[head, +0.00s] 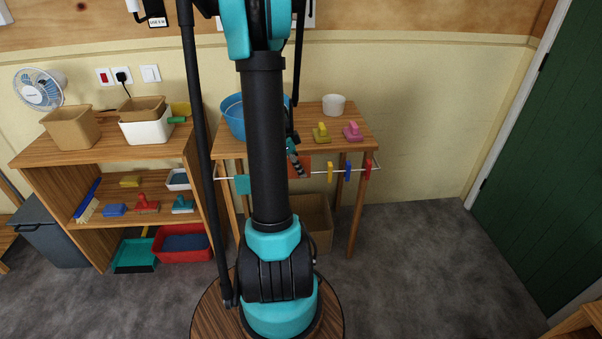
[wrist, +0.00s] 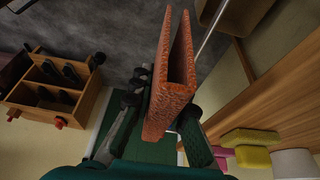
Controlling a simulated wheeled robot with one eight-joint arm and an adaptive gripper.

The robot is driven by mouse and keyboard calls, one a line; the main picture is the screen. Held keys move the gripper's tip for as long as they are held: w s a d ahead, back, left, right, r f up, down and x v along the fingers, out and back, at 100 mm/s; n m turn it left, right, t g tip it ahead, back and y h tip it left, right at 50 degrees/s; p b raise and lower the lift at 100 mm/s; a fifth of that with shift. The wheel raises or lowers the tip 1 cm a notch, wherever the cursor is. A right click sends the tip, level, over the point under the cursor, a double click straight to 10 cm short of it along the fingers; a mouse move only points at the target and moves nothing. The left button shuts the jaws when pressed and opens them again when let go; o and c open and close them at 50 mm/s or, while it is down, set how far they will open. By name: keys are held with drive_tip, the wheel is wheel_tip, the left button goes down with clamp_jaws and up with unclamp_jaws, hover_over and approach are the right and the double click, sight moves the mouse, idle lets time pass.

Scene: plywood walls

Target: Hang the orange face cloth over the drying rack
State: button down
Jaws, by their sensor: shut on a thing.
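The orange face cloth (wrist: 158,112) is folded into two flaps and pinched between the fingers of my gripper (wrist: 163,105). In the head view the cloth (head: 304,162) shows just right of my arm, at the front of the small table. My gripper (head: 292,148) is partly hidden behind the arm there. The drying rack (head: 318,178) is a thin white rail along the table's front. In the wrist view its rod (wrist: 213,30) runs close by the cloth. I cannot tell whether the rod lies between the flaps or whether they touch.
A teal cloth (head: 242,184) hangs at the rail's left. Yellow (head: 330,172), blue (head: 348,172) and red (head: 368,169) pegs sit on its right. A blue basin (head: 234,117), white pot (head: 334,105) and two brushes stand on the table. Shelving (head: 100,155) stands left; floor is clear right.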

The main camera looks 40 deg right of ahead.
drive_tip(key=shift+w+d+f, duration=0.1)
drive_tip(key=shift+w+d, duration=0.55)
drive_tip(key=shift+w, duration=0.35)
drive_tip(key=shift+w+d, duration=0.6)
drive_tip(key=shift+w, duration=0.4)
wheel_tip(320, 180, down, 10)
drive_tip(key=shift+r, duration=0.2)
drive_tip(key=c, duration=1.4)
unclamp_jaws()
drive_tip(key=shift+a, duration=0.1)
